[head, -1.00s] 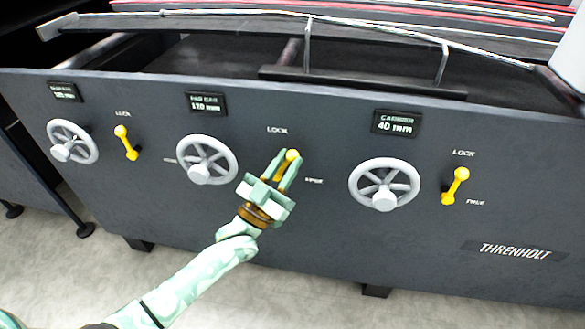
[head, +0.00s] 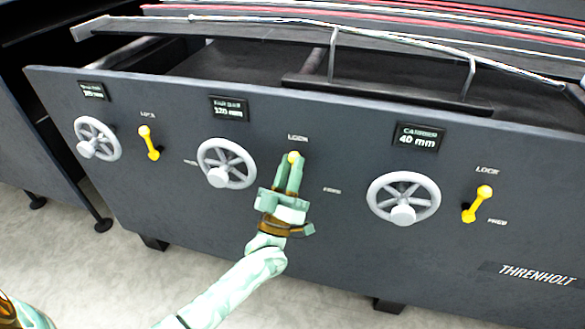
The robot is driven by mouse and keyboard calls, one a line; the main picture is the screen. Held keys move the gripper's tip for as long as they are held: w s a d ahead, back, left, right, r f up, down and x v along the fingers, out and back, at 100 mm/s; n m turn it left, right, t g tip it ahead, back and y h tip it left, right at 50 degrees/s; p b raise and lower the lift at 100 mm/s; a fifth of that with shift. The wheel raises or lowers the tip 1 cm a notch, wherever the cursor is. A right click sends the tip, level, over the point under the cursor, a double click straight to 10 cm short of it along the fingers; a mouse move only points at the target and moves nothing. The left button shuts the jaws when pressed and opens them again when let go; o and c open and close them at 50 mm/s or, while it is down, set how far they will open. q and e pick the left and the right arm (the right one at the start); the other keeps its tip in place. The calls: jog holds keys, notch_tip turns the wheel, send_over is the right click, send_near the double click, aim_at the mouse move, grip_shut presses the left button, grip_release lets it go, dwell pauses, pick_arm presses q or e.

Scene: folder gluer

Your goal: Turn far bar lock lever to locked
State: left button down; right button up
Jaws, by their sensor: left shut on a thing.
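The far bar lock lever (head: 294,157) is yellow and sits on the dark front panel, right of the far bar handwheel. Its round knob shows just below the LOCK label (head: 298,138); the rest of it is hidden by my fingers. My left gripper (head: 291,168) is shut on the lever, with its fingers pointing up along it. The free-position label (head: 332,190) is to the right of the gripper. The far bar display (head: 229,108) reads 120 mm. My right gripper is not in view.
The far bar handwheel (head: 227,164) is close left of my gripper. The carrier handwheel (head: 403,199) and another yellow lever (head: 477,204) are to the right. A left handwheel (head: 97,139) and lever (head: 149,143) are farther left. Floor is clear in front.

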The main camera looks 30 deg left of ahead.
pick_arm(q)
jog(key=shift+f, duration=0.15)
jog(key=c, duration=1.2)
grip_release()
jog(key=v, duration=1.6)
jog(key=shift+s+p, duration=0.2)
jog(key=shift+p, duration=0.15)
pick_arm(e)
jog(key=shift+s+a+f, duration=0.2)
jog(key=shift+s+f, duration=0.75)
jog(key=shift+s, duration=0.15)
